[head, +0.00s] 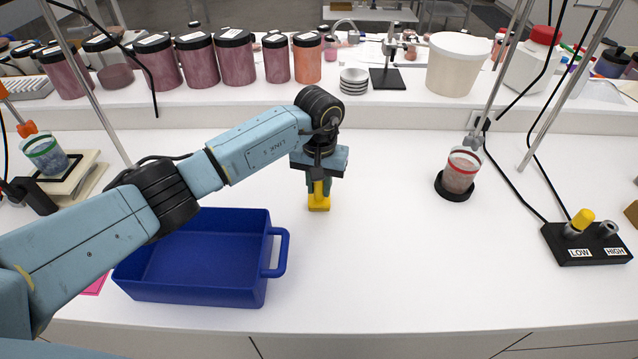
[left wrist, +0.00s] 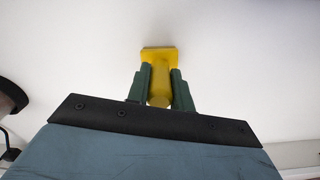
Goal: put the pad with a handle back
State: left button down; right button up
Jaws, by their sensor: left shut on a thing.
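The yellow pad with a handle (head: 319,203) is upright at the middle of the white bench, its flat foot down. My left gripper (head: 319,186) points down and is shut on its handle. In the left wrist view the two green fingers (left wrist: 160,92) grip the handle from both sides, and the yellow pad (left wrist: 158,54) shows beyond them. The pad is at or just above the bench top; I cannot tell whether it touches. My right gripper is not in view.
An empty blue tray (head: 276,255) with a side handle stands left of the pad. A jar with a red band (head: 461,170) sits on a black base to the right. A LOW/HIGH box (head: 586,246) lies farther right. Lidded jars (head: 235,60) line the back shelf. The bench between is clear.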

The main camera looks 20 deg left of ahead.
pick_arm(q)
jog(key=c, duration=1.2)
grip_release()
jog(key=shift+c, duration=0.2)
notch_tip(320, 180, up, 12)
jog(key=shift+r+b, duration=0.15)
jog(key=shift+b, duration=0.2)
